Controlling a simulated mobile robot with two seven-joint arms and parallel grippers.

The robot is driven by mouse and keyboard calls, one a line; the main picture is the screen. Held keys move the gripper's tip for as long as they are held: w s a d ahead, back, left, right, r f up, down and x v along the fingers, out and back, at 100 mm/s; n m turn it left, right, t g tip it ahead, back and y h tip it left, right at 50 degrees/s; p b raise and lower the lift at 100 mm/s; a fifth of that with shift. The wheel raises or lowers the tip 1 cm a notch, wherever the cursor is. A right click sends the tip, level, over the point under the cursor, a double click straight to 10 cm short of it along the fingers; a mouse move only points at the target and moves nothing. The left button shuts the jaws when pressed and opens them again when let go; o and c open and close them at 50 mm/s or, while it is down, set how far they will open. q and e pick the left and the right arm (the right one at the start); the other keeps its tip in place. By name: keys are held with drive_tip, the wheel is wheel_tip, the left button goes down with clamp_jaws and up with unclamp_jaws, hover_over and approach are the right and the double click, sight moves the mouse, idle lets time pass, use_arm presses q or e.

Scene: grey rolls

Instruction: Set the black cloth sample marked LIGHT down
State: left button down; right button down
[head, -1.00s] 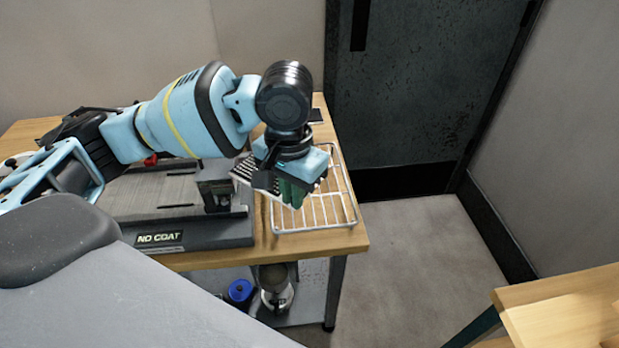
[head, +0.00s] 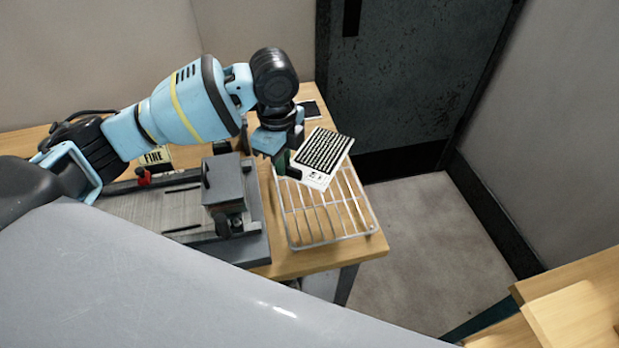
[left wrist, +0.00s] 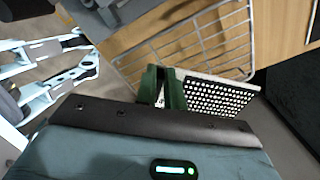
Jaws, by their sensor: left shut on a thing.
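My left gripper (head: 288,166) has green fingers and is shut on the black cloth sample (head: 324,155), a flat white-edged piece covered in rows of black. Small marks at its lower end are too small to read. The sample is tilted and held above the wire rack (head: 332,239), near its far end; it appears clear of the wires. In the left wrist view the fingers (left wrist: 162,88) grip one end of the sample (left wrist: 220,97), with the rack behind. My right gripper is not in view.
A grey machine with a flat bed (head: 150,207) and a raised block (head: 228,190) stands left of the rack. A FIRE label (head: 155,156) is behind it. A small black item (head: 311,109) lies at the table's far edge. Another wooden surface (head: 580,300) is at lower right.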

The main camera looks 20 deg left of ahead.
sight(286, 201)
use_arm(q)
drive_tip(key=shift+w+a+f+m, duration=0.1)
drive_tip(key=shift+w+a+m, duration=0.15)
drive_tip(key=shift+m, duration=0.25)
drive_tip(key=shift+s+d+f, duration=0.1)
drive_tip(key=shift+f, duration=0.2)
wheel_tip(286, 201, down, 5)
drive_tip(key=shift+r, duration=0.15)
drive_tip(key=shift+f, duration=2.3)
drive_tip(key=shift+f+b, duration=0.15)
drive_tip(key=shift+b, duration=0.15)
drive_tip(key=c, duration=1.5)
unclamp_jaws()
